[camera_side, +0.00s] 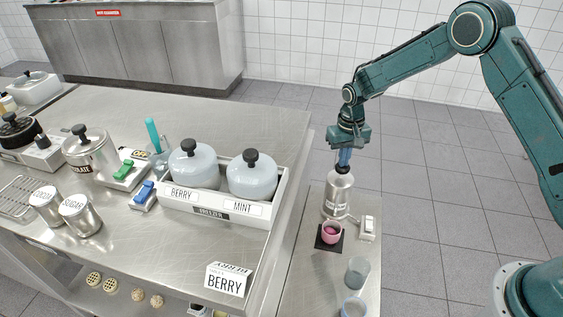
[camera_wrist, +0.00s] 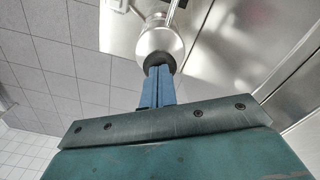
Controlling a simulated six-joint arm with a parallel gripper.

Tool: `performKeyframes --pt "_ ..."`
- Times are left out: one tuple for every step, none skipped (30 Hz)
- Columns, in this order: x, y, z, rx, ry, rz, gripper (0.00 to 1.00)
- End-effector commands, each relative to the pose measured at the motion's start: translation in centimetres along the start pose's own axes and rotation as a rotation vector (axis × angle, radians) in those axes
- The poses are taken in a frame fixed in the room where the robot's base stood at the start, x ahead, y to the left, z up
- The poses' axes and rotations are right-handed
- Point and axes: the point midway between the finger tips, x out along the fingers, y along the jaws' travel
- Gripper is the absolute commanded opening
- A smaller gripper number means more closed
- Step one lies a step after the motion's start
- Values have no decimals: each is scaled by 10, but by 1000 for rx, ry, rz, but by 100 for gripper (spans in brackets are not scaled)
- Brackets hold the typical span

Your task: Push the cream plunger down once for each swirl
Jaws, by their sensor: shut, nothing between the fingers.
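The cream dispenser (camera_side: 338,197) is a silver metal canister with a dark plunger knob (camera_side: 342,168) on top, standing on the narrow steel counter. My gripper (camera_side: 343,160) is shut and empty, pointing down directly over the plunger, its blue fingertips at or just above the knob. In the wrist view the shut fingers (camera_wrist: 159,72) reach the dark knob (camera_wrist: 158,60) above the round canister (camera_wrist: 160,38); I cannot tell whether they touch it. A pink-filled cup (camera_side: 331,233) sits on a black square pad (camera_side: 318,242) in front of the dispenser. A card reading BERRY (camera_side: 228,280) stands on the main counter.
A white switch box (camera_side: 368,227) is right of the cup. A white tray (camera_side: 222,207) on the left counter holds lidded BERRY (camera_side: 192,165) and MINT (camera_side: 252,177) pots.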

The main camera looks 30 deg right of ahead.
Motion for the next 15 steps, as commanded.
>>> performKeyframes --pt "2 0 0 0 0 0 0" --pt "3 0 0 0 0 0 0" --pt "4 0 0 0 0 0 0" --pt "5 0 0 0 -1 0 0" --pt "5 0 0 0 -1 0 0" --pt "6 0 0 0 -1 0 0" --pt "7 0 0 0 -1 0 0" --pt "8 0 0 0 -1 0 0" --pt "9 0 0 0 -1 0 0" --pt "9 0 0 0 -1 0 0" --pt "9 0 0 0 -1 0 0" --pt "9 0 0 0 -1 0 0" --pt "9 0 0 0 -1 0 0" --pt "9 0 0 0 -1 0 0" --pt "9 0 0 0 -1 0 0"
